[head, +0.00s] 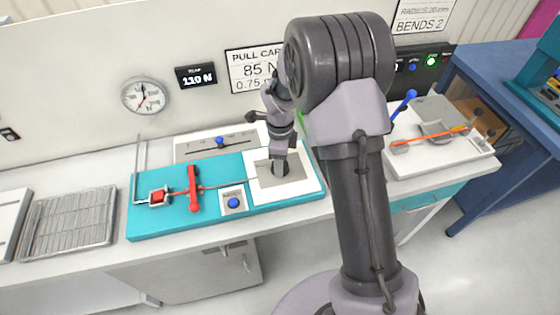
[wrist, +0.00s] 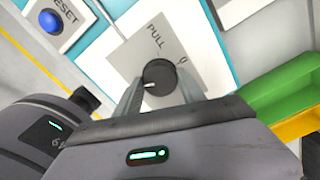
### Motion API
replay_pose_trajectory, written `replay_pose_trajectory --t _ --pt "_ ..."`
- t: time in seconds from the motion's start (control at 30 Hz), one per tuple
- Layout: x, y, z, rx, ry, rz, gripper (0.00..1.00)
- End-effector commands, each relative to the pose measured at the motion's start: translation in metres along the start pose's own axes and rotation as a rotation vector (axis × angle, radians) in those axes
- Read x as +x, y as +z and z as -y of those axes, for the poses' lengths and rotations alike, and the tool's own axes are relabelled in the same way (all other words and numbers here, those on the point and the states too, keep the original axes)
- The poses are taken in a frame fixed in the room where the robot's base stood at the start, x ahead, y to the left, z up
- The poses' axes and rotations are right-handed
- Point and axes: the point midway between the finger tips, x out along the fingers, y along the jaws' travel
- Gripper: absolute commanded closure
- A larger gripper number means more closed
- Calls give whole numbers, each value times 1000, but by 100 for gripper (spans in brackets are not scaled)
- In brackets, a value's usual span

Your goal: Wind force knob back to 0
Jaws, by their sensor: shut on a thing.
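The force knob (wrist: 158,75) is a round dark knob with a white pointer mark, on a grey plate (wrist: 140,50) marked PULL and 0. The pointer mark is at the knob's lower left in the wrist view, away from the 0 at its upper right. My gripper (wrist: 158,88) has one finger on each side of the knob and is shut on it. In the head view my gripper (head: 279,170) reaches down to the grey plate (head: 296,185) at the right of the teal board (head: 220,212), and covers most of the knob.
A blue RESET button (wrist: 50,20) sits near the plate. A red clamp (head: 194,188) and a red block (head: 157,196) lie along the board. A green bin (wrist: 278,92) is beside the board. A readout (head: 196,77) on the wall shows 110 N.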

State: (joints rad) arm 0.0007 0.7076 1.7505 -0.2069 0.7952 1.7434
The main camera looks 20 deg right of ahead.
Motion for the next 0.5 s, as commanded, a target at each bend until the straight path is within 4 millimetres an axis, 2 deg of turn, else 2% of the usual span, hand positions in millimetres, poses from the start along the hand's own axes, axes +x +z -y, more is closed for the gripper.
replay_pose_trajectory --t 0.5 --pt "-1 0 0 -474 0 0 94"
